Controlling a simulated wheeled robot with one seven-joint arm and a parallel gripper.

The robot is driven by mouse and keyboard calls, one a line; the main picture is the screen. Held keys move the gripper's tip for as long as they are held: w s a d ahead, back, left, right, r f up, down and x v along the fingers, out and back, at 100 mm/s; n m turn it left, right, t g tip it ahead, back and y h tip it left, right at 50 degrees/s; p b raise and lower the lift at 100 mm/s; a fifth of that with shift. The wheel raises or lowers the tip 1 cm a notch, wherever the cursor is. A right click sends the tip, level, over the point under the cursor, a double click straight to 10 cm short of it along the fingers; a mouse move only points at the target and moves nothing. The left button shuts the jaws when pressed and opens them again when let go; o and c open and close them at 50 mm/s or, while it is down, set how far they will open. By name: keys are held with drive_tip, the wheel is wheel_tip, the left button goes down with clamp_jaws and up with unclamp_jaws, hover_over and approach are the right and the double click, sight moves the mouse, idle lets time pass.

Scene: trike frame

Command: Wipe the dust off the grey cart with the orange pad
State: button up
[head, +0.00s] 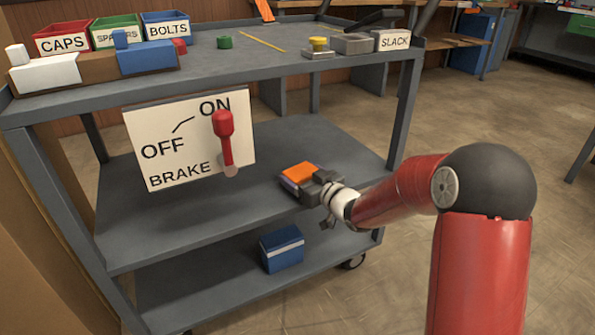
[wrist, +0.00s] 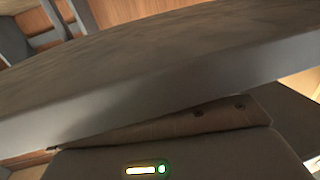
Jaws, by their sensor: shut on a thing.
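The grey cart (head: 150,235) has a top and two lower shelves. The orange pad (head: 299,172) is at the middle shelf (head: 265,150), near its front right part. My gripper (head: 312,183) is shut on the pad and reaches in from the right. I cannot tell whether the pad touches the shelf. In the wrist view, a grey cart edge (wrist: 160,100) crosses the picture and hides the pad and fingertips. The surface above that edge looks brownish and streaked; I cannot tell how much is dust.
A brake sign (head: 160,150) with a red lever (head: 224,135) hangs at the cart's front left. A blue box (head: 282,248) sits on the bottom shelf. Labelled bins (head: 63,37), blocks and small parts crowd the top's left and back. The floor at right is clear.

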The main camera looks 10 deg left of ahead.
drive_tip(key=shift+s+d+f, duration=0.15)
drive_tip(key=shift+s+d, duration=0.4)
drive_tip(key=shift+s, duration=0.25)
drive_tip(key=shift+s+d+f, duration=0.1)
drive_tip(key=shift+s+d, duration=0.4)
drive_tip(key=shift+s, duration=0.3)
drive_tip(key=shift+r+p, duration=2.05)
drive_tip(key=shift+r, duration=1.05)
drive_tip(key=shift+r+p, duration=1.05)
drive_tip(key=shift+r, duration=0.45)
